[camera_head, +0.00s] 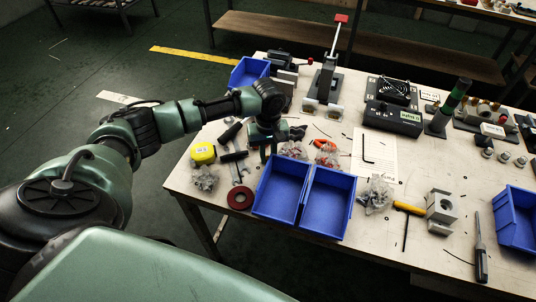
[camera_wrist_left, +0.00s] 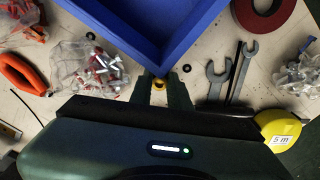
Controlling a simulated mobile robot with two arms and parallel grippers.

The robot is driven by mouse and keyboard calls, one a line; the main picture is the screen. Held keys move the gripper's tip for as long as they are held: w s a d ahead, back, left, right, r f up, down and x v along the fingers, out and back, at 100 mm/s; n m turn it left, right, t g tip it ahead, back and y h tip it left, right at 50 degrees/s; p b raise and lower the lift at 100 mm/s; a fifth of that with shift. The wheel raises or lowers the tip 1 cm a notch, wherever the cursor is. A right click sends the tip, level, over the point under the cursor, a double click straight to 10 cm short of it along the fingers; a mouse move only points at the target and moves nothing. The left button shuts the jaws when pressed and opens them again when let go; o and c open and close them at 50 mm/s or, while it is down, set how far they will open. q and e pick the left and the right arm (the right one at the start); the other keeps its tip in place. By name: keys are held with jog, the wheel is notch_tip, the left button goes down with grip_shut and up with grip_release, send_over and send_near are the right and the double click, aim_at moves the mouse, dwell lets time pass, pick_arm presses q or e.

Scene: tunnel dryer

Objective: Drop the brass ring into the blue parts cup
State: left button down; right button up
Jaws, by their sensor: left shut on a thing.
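My left gripper (camera_head: 266,153) points down over the table just behind the left one of two adjoining blue bins (camera_head: 262,207). In the left wrist view its fingers (camera_wrist_left: 158,92) are closed on a small brass ring (camera_wrist_left: 158,84), which shows between the fingertips. The near blue bin (camera_wrist_left: 150,50) fills the top of that view, just beyond the ring. The ring is not over the bin's inside there. The ring is too small to make out in the head view. I see several blue bins and cannot tell which is the parts cup. My right gripper is out of view.
The second bin (camera_head: 349,220) adjoins on the right; another (camera_head: 516,217) stands at the right edge. A yellow tape measure (camera_head: 203,153), wrenches (camera_head: 237,170), a red ring (camera_head: 240,198) and bags of small parts (camera_head: 375,194) lie around. A tall press (camera_head: 327,80) stands behind.

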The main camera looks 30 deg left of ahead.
pick_arm(q)
jog(key=c, duration=1.6)
grip_release()
jog(key=shift+f, duration=0.1)
